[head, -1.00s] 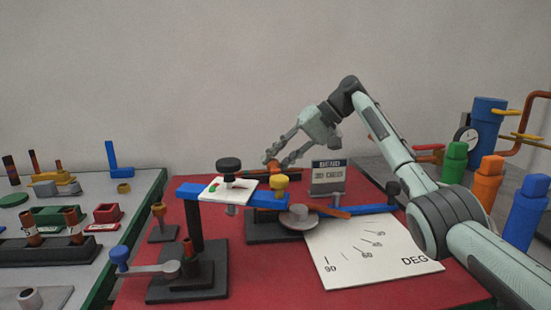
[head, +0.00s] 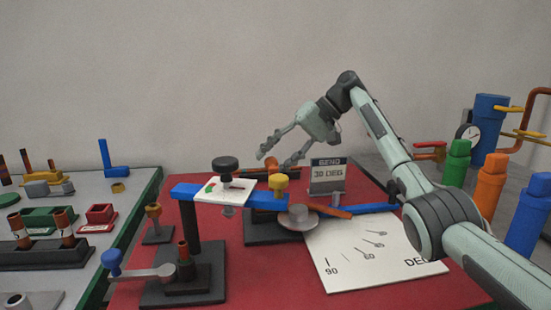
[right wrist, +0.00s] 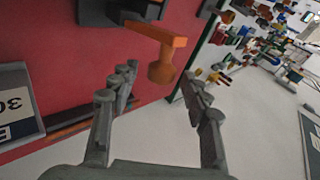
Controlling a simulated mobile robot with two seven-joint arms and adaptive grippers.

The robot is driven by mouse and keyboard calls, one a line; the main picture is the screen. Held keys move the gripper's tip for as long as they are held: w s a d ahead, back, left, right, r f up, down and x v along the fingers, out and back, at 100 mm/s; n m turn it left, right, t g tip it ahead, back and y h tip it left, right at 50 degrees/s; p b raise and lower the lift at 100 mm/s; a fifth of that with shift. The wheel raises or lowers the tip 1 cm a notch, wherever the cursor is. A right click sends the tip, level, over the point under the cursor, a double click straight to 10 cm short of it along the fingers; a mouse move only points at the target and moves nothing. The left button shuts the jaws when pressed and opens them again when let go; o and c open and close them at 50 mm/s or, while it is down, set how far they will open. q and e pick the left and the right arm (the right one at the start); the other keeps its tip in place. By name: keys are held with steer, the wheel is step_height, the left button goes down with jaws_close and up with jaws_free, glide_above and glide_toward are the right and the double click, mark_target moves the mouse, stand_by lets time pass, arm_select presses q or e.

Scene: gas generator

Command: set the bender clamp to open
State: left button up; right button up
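The bender stands mid-table in the head view, with a dark base (head: 262,231), a grey round disc (head: 298,218) and a long blue handle (head: 368,208). An orange lever with a rounded knob (right wrist: 161,70) shows in the right wrist view, fixed to a dark block; I take it for the clamp lever. My right gripper (head: 276,160) is over the far side of the bender. It is open, and in the right wrist view its fingertips (right wrist: 160,80) lie either side of the knob's line with visible gaps. No contact shows. My left gripper is out of view.
A white angle sheet (head: 350,265) lies in front. A blue beam with a white card (head: 225,192) and black knob stands nearer. Green, orange and blue cylinders (head: 489,182) stand at right.

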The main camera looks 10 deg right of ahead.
steer(key=shift+r, duration=0.1)
steer(key=v, duration=1.2)
